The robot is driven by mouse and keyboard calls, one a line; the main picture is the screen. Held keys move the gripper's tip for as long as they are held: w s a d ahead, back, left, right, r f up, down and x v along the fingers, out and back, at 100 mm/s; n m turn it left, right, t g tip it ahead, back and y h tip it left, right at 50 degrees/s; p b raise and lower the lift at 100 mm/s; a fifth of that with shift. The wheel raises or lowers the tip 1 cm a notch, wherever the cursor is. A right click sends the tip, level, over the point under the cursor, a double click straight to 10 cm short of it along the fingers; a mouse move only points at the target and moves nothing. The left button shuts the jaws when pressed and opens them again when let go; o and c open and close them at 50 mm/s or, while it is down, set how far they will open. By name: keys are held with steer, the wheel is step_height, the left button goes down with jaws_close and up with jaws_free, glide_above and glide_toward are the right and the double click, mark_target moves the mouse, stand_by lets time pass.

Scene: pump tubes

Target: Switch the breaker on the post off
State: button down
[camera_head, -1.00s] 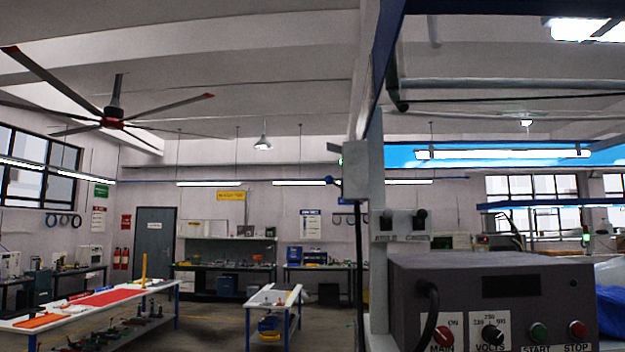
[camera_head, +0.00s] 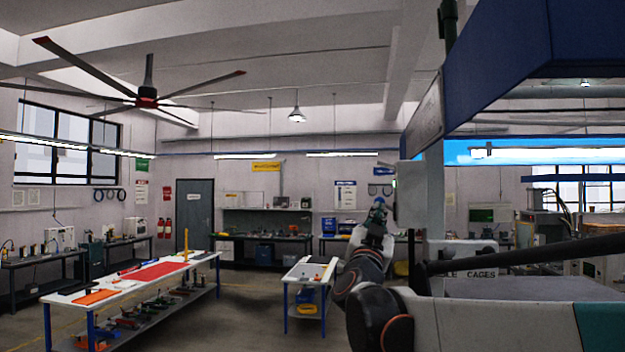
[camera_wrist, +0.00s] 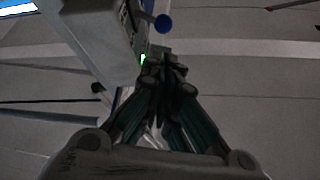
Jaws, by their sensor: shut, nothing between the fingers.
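The breaker is a grey box (camera_head: 410,195) on the left side of the post (camera_head: 434,195) in the head view. In the wrist view the box (camera_wrist: 98,38) fills the upper left. A short lever with a round blue knob (camera_wrist: 162,23) sticks out from its side, and a small green light (camera_wrist: 143,60) shows below it. My gripper (camera_wrist: 168,62) is shut and empty, with its tips just below the knob in the picture. I see a gap between tips and knob, but cannot tell the depth. In the head view my gripper (camera_head: 378,212) is left of the box.
A blue canopy (camera_head: 500,60) overhangs the post at upper right. A long white table (camera_head: 150,270) with red and orange mats stands at left. A small white table (camera_head: 310,268) stands behind my arm. The floor between them looks clear.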

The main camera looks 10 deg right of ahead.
mark_target(377, 199)
steer(key=shift+w+d+r+m, duration=0.15)
steer(key=shift+r+m, duration=0.15)
steer(key=shift+r, duration=0.05)
steer(key=p+x, duration=0.3)
steer(key=x, duration=0.7)
steer(key=shift+a+f+n+t+y+b, duration=0.15)
steer(key=shift+n+t+y+b, duration=0.2)
steer(key=shift+n, duration=0.45)
steer(key=shift+a+f+n+t+y+b, duration=0.15)
steer(key=shift+n+t+y+b, duration=0.15)
steer(key=shift+n, duration=0.5)
steer(key=shift+w+a+f+n+t+y+b, duration=0.1)
steer(key=shift+f+n+t+y+b, duration=0.1)
steer(key=shift+n+y, duration=0.35)
steer(key=shift+a+f+n+t+y+b, duration=0.15)
steer(key=shift+n+y+b, duration=0.1)
steer(key=shift+n, duration=0.45)
steer(key=shift+w+a+f+n+t+y+b, duration=0.1)
steer(key=shift+f+n+y+b, duration=0.2)
steer(key=shift+n, duration=0.35)
steer(key=shift+w+a+f+n+t+y+b, duration=0.15)
steer(key=shift+f+n+y+b, duration=0.45)
steer(key=shift+n+y, duration=0.7)
steer(key=shift+a+f+n+t+y+b, duration=0.15)
steer(key=shift+f+n+y+b, duration=0.45)
steer(key=shift+n, duration=1.1)
steer(key=shift+w+a+f+n+t+y+b, duration=0.1)
steer(key=shift+a+f+n+y+b, duration=0.2)
steer(key=shift+f+n+y, duration=0.75)
